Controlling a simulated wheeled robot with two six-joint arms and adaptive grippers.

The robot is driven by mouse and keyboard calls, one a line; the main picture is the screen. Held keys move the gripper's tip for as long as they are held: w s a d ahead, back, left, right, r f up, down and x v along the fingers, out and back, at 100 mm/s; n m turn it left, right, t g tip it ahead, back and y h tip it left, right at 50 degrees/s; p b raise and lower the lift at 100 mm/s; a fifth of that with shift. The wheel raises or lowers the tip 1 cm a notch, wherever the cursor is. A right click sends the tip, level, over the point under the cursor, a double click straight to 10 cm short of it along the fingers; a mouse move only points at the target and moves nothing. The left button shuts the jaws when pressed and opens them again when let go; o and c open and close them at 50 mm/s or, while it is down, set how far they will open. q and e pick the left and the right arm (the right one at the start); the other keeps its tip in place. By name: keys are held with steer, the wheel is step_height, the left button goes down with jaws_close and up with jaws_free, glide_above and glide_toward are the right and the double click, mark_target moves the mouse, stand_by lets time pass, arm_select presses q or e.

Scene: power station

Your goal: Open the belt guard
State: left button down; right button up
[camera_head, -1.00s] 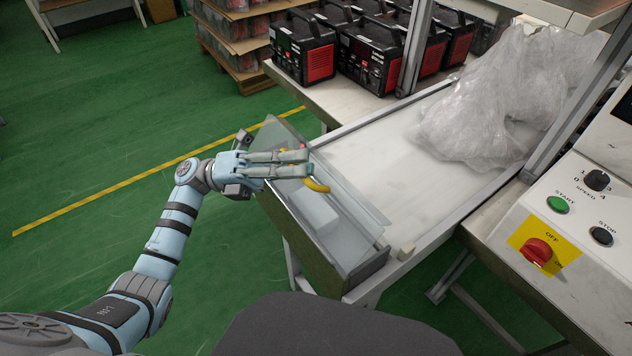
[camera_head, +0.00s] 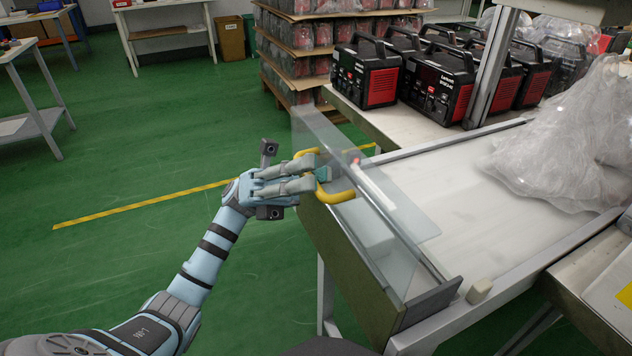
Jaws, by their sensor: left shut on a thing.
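The belt guard (camera_head: 345,185) is a clear panel at the near left end of the conveyor belt (camera_head: 440,180). It stands tilted over the end housing, and a pale block shows dimly through it. A yellow handle (camera_head: 338,196) sticks out from the panel toward the left. My left gripper (camera_head: 321,174) reaches in from the left and is shut on the yellow handle. The fingers hide part of the handle. My right gripper is not in view.
Black and red power stations (camera_head: 440,85) stand on a table behind the belt. A crumpled plastic bag (camera_head: 565,140) lies on the belt's right part. A post (camera_head: 492,70) rises at the belt's far edge. Green floor (camera_head: 130,260) left of the belt is clear.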

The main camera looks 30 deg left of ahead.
arm_select(q)
steer(key=shift+f, duration=0.1)
stand_by(0.3)
steer(key=c, duration=2)
jaws_free()
steer(key=shift+o, duration=0.2)
steer(key=v, duration=1.2)
